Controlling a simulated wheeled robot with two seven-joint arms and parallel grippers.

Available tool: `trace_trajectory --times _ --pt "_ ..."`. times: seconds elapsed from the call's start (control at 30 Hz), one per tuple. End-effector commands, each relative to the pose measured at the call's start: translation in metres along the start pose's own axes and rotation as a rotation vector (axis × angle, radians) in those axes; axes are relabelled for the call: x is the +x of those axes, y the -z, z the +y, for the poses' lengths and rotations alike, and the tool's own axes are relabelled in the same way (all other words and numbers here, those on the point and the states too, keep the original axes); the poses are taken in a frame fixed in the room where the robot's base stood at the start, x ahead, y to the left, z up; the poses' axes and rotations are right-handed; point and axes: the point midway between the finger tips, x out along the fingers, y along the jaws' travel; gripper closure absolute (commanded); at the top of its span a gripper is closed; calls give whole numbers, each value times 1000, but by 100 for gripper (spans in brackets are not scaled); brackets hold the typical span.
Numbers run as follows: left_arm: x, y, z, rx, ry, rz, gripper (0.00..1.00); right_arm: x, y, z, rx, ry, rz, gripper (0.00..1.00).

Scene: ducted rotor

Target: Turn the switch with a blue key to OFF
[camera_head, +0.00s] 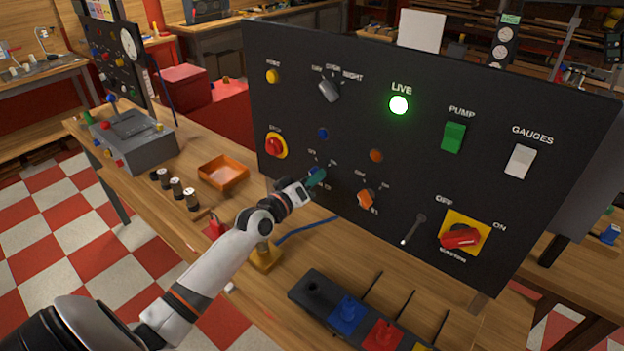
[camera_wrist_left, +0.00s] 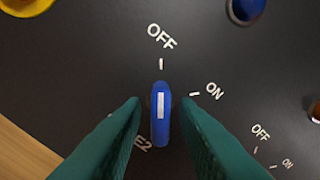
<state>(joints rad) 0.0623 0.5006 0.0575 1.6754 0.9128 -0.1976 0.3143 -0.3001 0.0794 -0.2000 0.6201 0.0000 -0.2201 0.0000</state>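The switch with the blue key (camera_wrist_left: 160,133) is on the black panel in the left wrist view. The white mark on the key points up at the OFF tick; the ON tick is to the upper right. My left gripper (camera_wrist_left: 161,104) has its two teal fingers on either side of the key, with a narrow gap on both sides. In the head view my left gripper (camera_head: 316,178) is at the lower left of the panel (camera_head: 346,130) and mostly hides the blue key. My right gripper is not in view.
An orange-key switch (camera_head: 366,198) is to the right of the blue-key switch. A red stop button (camera_head: 275,145) on yellow is to the left. A red and yellow rotary switch (camera_head: 461,238) is at the lower right. An orange tray (camera_head: 223,172) stands on the bench.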

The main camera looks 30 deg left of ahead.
Motion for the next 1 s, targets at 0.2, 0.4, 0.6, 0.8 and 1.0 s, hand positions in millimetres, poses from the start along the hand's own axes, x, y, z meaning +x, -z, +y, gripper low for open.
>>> trace_trajectory --times 0.2,0.4,0.6,0.8,1.0 --pt "0 0 0 2 0 0 67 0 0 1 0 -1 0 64" --pt "-7 1 0 2 0 1 67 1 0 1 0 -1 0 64" --pt "-41 2 2 3 -1 2 67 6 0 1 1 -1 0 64" --pt "-83 3 2 3 -2 3 67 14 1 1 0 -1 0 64" --pt "-110 2 2 3 -1 2 67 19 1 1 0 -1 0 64"
